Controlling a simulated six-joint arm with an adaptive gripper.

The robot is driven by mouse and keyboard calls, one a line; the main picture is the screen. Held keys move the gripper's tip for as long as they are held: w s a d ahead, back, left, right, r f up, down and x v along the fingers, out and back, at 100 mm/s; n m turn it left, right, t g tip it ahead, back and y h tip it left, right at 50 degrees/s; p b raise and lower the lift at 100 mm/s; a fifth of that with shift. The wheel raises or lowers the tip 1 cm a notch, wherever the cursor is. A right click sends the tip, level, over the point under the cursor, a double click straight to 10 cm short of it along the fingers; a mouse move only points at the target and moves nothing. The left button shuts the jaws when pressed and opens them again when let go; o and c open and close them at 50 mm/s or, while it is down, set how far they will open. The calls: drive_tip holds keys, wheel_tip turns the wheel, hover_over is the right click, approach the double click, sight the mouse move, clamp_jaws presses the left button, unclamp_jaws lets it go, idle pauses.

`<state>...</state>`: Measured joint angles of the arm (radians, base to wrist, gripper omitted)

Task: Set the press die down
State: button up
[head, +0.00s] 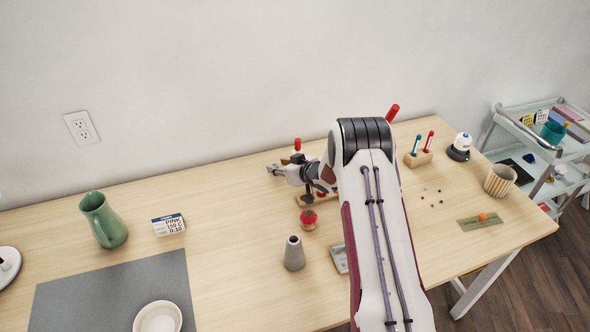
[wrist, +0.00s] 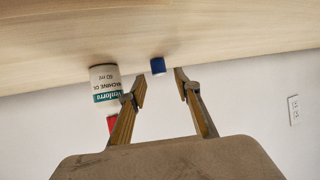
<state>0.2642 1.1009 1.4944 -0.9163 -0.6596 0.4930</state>
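My gripper (head: 276,170) is over the back middle of the table, pointing left. In the wrist view its two fingers (wrist: 160,88) stand apart with nothing clasped between them. A small blue cylinder (wrist: 158,65) stands on the tabletop just beyond the gap between the fingertips. It may be the press die; I cannot be sure. I cannot make it out in the head view. A red handle (head: 393,113) sticks up behind my arm; what it belongs to is hidden.
A white oil bottle (wrist: 105,82) with a red cap (head: 297,145) stands close beside the fingers.

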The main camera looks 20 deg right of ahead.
drive_tip(key=shift+v, duration=5.1)
drive_tip(key=s+d+r+m+h, duration=0.1)
drive_tip(key=s+r+h, duration=0.1)
drive_tip(key=r, duration=0.5)
drive_tip(key=s+d+r+h, duration=0.1)
drive_tip(key=r+h, duration=0.1)
drive_tip(key=r, duration=0.5)
drive_tip(key=s+a+r+m+g+h, duration=0.2)
drive_tip(key=s+r, duration=0.8)
drive_tip(key=s, duration=0.1)
drive_tip(key=s+a+g, duration=0.1)
drive_tip(key=s+a, duration=0.2)
drive_tip(key=s, duration=0.8)
drive_tip(key=s+a+r+g+y, duration=0.1)
drive_tip(key=s+a, duration=0.3)
drive_tip(key=s, duration=0.7)
drive_tip(key=s+a+r+g+y, duration=0.1)
drive_tip(key=s+a+g, duration=0.1)
drive_tip(key=s, duration=0.9)
drive_tip(key=shift+a+m, duration=0.3)
drive_tip(key=shift+a, duration=0.45)
